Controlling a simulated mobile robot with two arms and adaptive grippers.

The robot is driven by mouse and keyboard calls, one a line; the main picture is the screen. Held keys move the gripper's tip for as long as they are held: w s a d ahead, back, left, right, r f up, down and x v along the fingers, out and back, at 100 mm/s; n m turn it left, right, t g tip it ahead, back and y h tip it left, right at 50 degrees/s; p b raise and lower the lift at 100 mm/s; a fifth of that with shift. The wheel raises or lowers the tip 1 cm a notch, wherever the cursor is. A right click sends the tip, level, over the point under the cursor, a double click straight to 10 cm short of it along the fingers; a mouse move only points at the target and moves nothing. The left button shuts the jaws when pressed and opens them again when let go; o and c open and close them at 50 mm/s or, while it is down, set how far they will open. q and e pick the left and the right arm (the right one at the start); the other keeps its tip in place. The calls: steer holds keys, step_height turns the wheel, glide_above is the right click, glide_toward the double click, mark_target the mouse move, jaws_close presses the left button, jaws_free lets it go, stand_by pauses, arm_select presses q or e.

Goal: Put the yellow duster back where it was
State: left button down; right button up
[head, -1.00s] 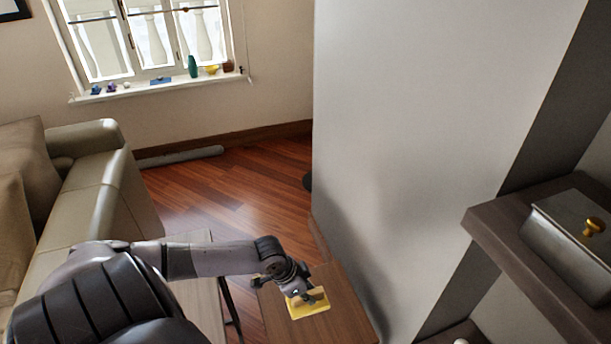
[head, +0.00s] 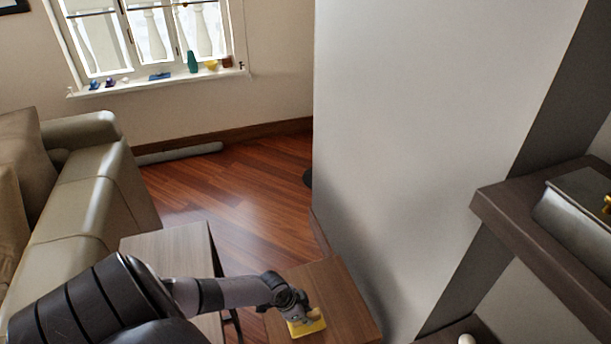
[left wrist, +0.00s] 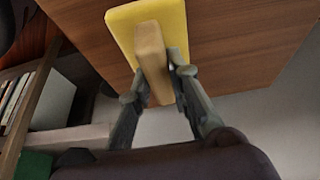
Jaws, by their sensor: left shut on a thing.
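The yellow duster (head: 306,328) is a flat yellow pad with a wooden handle. In the head view it is at or just above the top of a small wooden table (head: 340,292), near the bottom of the picture. My left gripper (head: 297,308) is shut on its handle from above. In the left wrist view the duster (left wrist: 119,28) lies flat against the wooden surface (left wrist: 235,45), with the handle (left wrist: 152,55) between the two fingers (left wrist: 158,85). Whether the pad touches the wood, I cannot tell. My right gripper is not in view.
A second wooden table (head: 165,248) stands to the left, beside a beige sofa (head: 95,195). A grey wall (head: 410,130) rises right of the duster's table. A dark shelf (head: 500,205) with a grey box (head: 575,225) juts out at the right. A window sill (head: 150,88) holds small objects.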

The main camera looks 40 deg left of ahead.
arm_select(q)
steer(key=shift+f, duration=1.15)
steer(key=shift+f+b, duration=0.15)
steer(key=shift+b, duration=0.2)
steer(key=c, duration=1.5)
jaws_free()
steer(key=shift+r, duration=0.2)
steer(key=p+v, duration=0.3)
steer(key=v, duration=0.7)
steer(key=shift+s+a+r+p, duration=0.1)
steer(key=shift+s+r+p, duration=0.05)
steer(key=shift+r+p, duration=0.15)
steer(key=shift+s+a+r, duration=0.1)
steer(key=shift+s+r, duration=0.1)
steer(key=shift+r, duration=0.4)
